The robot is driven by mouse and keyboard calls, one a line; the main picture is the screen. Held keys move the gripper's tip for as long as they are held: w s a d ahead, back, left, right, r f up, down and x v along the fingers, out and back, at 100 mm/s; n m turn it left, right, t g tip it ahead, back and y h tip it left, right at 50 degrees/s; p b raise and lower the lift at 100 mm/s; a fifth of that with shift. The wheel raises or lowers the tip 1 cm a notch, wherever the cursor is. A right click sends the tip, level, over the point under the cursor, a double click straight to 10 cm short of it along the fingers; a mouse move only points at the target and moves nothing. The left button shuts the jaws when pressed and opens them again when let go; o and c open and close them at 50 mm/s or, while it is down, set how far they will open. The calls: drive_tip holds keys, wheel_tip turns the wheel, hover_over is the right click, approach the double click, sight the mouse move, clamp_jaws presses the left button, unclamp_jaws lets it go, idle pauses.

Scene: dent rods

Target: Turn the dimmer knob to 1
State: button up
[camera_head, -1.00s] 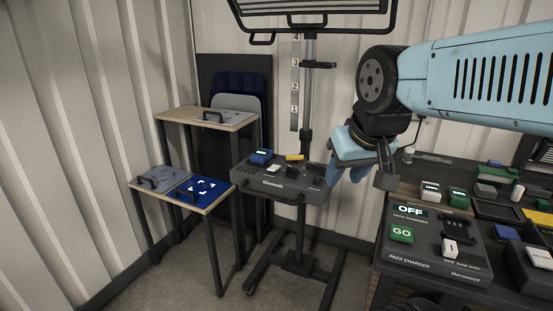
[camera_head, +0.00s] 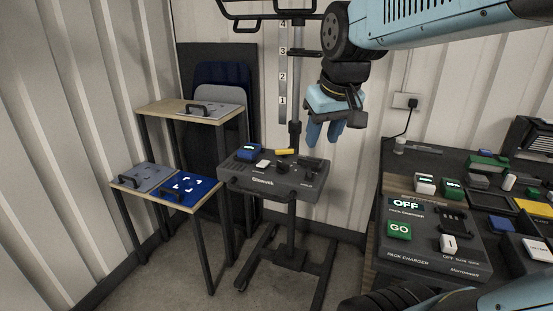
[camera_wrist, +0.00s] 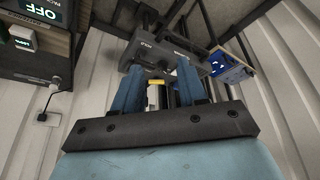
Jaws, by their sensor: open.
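A dark grey control box (camera_head: 257,180) with pale lettering sits on a wheeled stand. Its top carries a small black knob (camera_head: 283,168), likely the dimmer; its setting is too small to read. My gripper (camera_head: 324,132) hangs fingers down, above and just right of the box's back right part, apart from it. In the wrist view my gripper (camera_wrist: 160,73) shows two blue fingers spread, with nothing held. The box (camera_wrist: 148,52) appears upside down beyond the fingertips, and the knob is not clearly seen there.
A blue switch (camera_head: 249,152), white button (camera_head: 263,164) and yellow piece (camera_head: 285,152) share the box top. A post with a number scale (camera_head: 282,88) rises behind it. A workbench with a pack charger (camera_head: 427,245) stands right, small tables (camera_head: 152,108) left.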

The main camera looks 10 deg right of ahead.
drive_tip(key=w+n+g, duration=0.2)
drive_tip(key=w+n, duration=0.1)
drive_tip(key=w, duration=1.3)
drive_tip(key=n+g, duration=0.2)
hover_over(283, 163)
wheel_tip(283, 163, down, 9)
wheel_tip(283, 163, down, 14)
drive_tip(key=shift+r, duration=0.25)
clamp_jaws()
drive_tip(key=shift+d, duration=0.15)
